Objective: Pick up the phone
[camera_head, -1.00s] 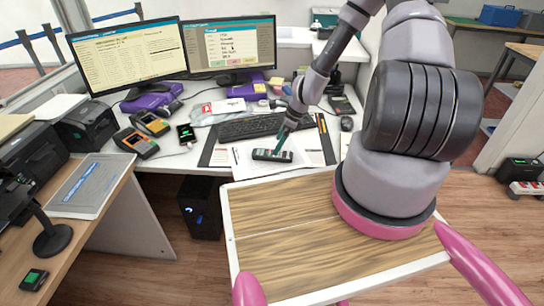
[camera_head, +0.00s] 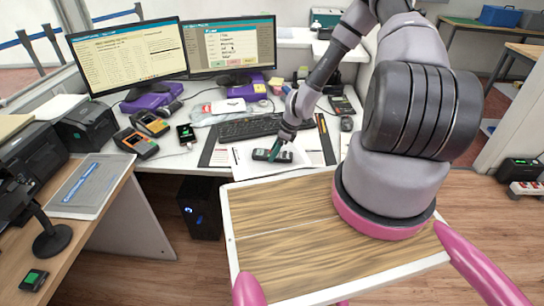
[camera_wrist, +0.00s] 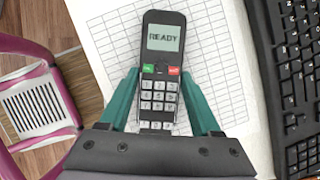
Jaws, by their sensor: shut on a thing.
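The phone (camera_wrist: 162,62) is a dark handset with a small screen reading "READY", a green and a red key and a pale keypad. In the head view the phone (camera_head: 262,155) lies on white papers at the front of the desk. My gripper (camera_wrist: 163,75) has teal fingers, one on each long side of the phone, and is shut on it around the upper keypad. In the head view my gripper (camera_head: 273,154) reaches down onto the phone from above. The lower end of the phone is hidden by the gripper body in the wrist view.
A printed sheet (camera_wrist: 215,50) lies under the phone. The keyboard (camera_head: 250,128) is just behind it, with a mouse (camera_head: 346,124) to the right. Card terminals (camera_head: 136,143) and another lit handset (camera_head: 186,134) stand to the left. Two monitors (camera_head: 228,45) stand at the back.

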